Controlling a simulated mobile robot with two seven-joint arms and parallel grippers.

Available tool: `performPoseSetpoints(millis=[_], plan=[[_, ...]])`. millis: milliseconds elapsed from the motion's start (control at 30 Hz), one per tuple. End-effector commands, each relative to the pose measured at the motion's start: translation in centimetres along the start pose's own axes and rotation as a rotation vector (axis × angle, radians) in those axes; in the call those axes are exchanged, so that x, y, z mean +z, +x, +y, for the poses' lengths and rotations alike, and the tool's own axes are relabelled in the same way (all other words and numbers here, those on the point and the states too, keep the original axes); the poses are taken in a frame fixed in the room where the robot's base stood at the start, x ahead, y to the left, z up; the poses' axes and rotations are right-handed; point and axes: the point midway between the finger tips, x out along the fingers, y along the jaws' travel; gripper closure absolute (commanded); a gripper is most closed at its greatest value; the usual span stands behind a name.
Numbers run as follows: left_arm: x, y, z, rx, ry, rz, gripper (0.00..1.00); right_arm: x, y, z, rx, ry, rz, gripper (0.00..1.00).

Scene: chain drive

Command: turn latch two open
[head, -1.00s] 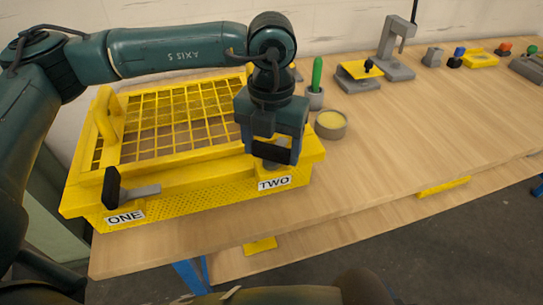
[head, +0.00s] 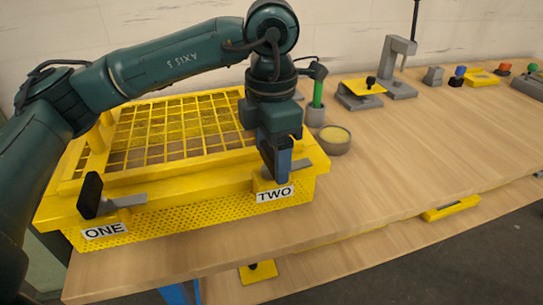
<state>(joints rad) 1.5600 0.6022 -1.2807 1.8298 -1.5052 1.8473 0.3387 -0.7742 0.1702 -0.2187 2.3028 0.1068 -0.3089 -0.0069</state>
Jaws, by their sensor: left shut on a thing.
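A yellow guard with a mesh lid (head: 64,196) sits at the left of the bench. Latch two is at its front right corner, above the label TWO (head: 275,194). Its grey lever (head: 302,165) shows to the right of my left gripper (head: 278,172), slanting up and right. My left gripper reaches down from above and is shut on latch two; its fingers hide the grip. Latch one, with a black grip (head: 90,195) and a grey lever, is at the front left above the label ONE (head: 104,231). My right gripper is not in view.
A round tin (head: 334,146) with yellow contents and a grey cup (head: 315,115) with a green-handled tool stand just right of the guard. A grey stand (head: 397,70) and several small parts are farther back. The bench's right front (head: 400,160) is clear.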

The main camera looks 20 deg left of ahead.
Motion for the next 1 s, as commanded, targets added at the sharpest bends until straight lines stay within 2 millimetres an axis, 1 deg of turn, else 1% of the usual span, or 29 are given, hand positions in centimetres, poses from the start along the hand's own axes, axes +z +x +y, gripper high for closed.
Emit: performPoseSetpoints(millis=[300, 767, 800, 1000], plan=[[-0.03, -0.02, 0.01, 0.000, 0.087, 0.001, 0.54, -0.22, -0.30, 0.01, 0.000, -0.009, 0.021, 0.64], [-0.03, -0.08, 0.00, 0.000, 0.099, 0.001, 0.54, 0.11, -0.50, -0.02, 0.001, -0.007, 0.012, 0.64], [-0.03, -0.08, 0.00, 0.000, 0.099, 0.001, 0.28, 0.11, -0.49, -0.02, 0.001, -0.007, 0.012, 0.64], [-0.01, -0.05, 0.00, 0.000, 0.097, 0.000, 0.11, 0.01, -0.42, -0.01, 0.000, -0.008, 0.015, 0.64]])
